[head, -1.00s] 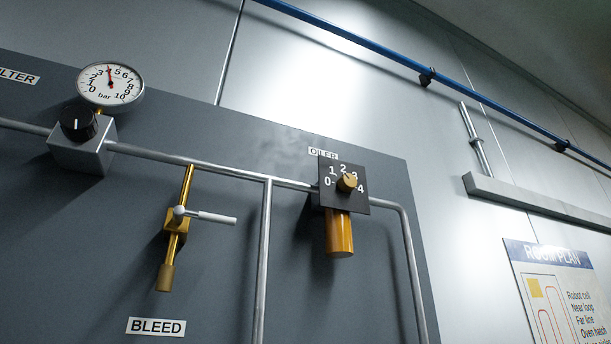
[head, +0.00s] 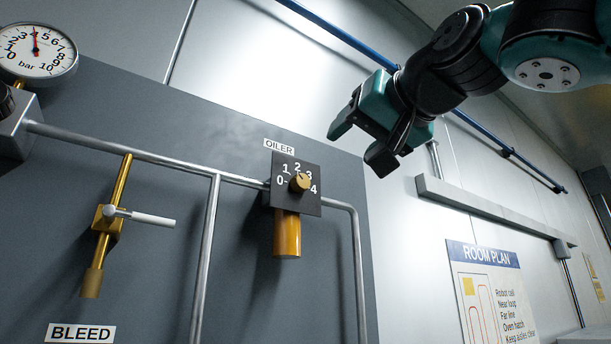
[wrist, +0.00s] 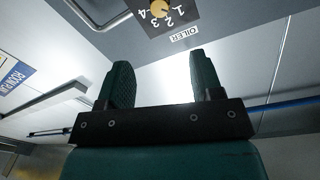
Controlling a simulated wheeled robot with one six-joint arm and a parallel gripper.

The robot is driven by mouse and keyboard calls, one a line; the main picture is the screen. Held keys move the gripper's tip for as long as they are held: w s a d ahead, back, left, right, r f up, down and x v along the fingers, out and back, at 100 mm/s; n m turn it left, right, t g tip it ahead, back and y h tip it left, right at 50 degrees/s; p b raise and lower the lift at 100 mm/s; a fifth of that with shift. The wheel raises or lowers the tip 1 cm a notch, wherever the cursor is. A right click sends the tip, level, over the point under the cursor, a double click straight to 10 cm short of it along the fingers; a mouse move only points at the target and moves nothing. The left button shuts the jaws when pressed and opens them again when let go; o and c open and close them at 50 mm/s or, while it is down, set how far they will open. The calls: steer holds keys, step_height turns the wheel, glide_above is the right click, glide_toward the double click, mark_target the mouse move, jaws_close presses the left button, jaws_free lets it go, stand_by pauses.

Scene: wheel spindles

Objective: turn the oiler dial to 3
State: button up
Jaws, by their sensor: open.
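The oiler dial is a small brass knob (head: 300,183) on a dark square plate (head: 283,202) marked 0 to 4, under an OILER label (head: 279,146). I cannot tell surely which number the knob points to. It also shows upside down at the top edge of the wrist view (wrist: 158,8), partly cut off. My gripper (head: 358,146) is up and to the right of the dial in the head view, open and empty, apart from the knob. In the wrist view its two fingers (wrist: 159,62) stand apart below the dial plate, with nothing between them.
An amber cylinder (head: 287,235) hangs under the dial plate. A grey pipe (head: 150,154) runs past it, with a bleed valve (head: 108,213) and a gauge (head: 36,52) to the left. A grey ledge (head: 485,213) and a room plan (head: 487,290) are to the right.

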mark_target(303, 181)
steer(key=p+x, duration=0.6)
steer(key=x, duration=0.8)
steer(key=shift+r, duration=0.1)
steer(key=shift+w+a+p, duration=0.25)
steer(key=shift+w+p, duration=0.2)
steer(key=shift+w, duration=0.05)
steer(key=c, duration=0.9)
